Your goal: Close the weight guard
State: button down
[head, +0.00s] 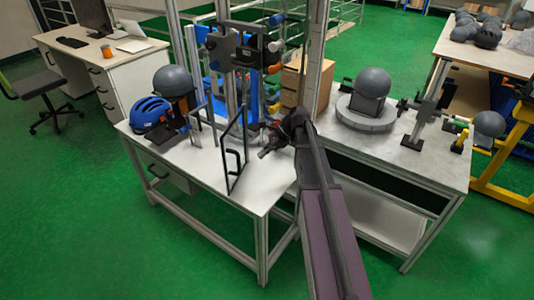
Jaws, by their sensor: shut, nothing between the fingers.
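The weight guard (225,153) looks like a thin dark-framed panel with a black handle (228,160). It stands upright at the front of the drop tower (229,85) and angles out over the white table. Its hinge side is hard to make out. My gripper (264,153) is shut and empty, just right of the guard and above the table. It appears apart from the handle. My arm comes in from the bottom right and hides part of the tower's base.
A blue helmet (152,113) and a grey headform (172,81) sit on the white table (245,186) left of the guard. Right of my arm, another headform (372,82) stands on a round base. The table's front area is clear.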

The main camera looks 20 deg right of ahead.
jog(key=a+f+b, duration=0.1)
jog(key=a, duration=0.4)
jog(key=shift+a+f, duration=0.4)
jog(key=shift+w, duration=0.15)
